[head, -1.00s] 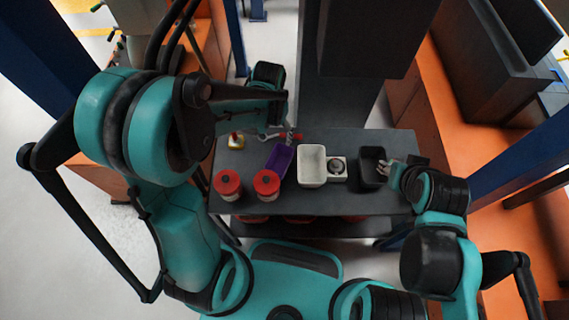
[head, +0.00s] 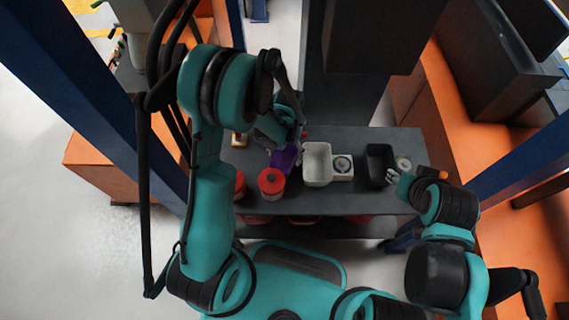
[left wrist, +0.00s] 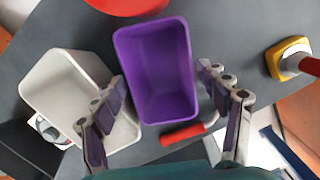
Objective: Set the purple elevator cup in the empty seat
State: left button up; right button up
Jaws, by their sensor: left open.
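The purple cup (head: 284,160) stands on the dark table, left of the white cup (head: 317,164). In the left wrist view the purple cup (left wrist: 155,70) lies between the fingers of my open left gripper (left wrist: 160,88), with a gap visible on the right; contact on the left is unclear. In the head view my left gripper (head: 290,143) is over the cup, partly hidden by its arm. A pale square seat with a round grey middle (head: 343,166) shows empty, right of the white cup. My right gripper (head: 393,177) is beside the black cup; its jaws are too small to read.
The black cup (head: 380,164) stands right of the seat, with a small round pale piece (head: 403,163) beyond it. Red-lidded jars (head: 271,183) stand front left. A red-handled tool (left wrist: 184,133) lies beside the purple cup. A yellow-based item (left wrist: 288,60) is nearby.

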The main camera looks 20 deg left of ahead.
pick_arm(q)
jog(key=c, duration=1.6)
jog(key=shift+r, duration=0.15)
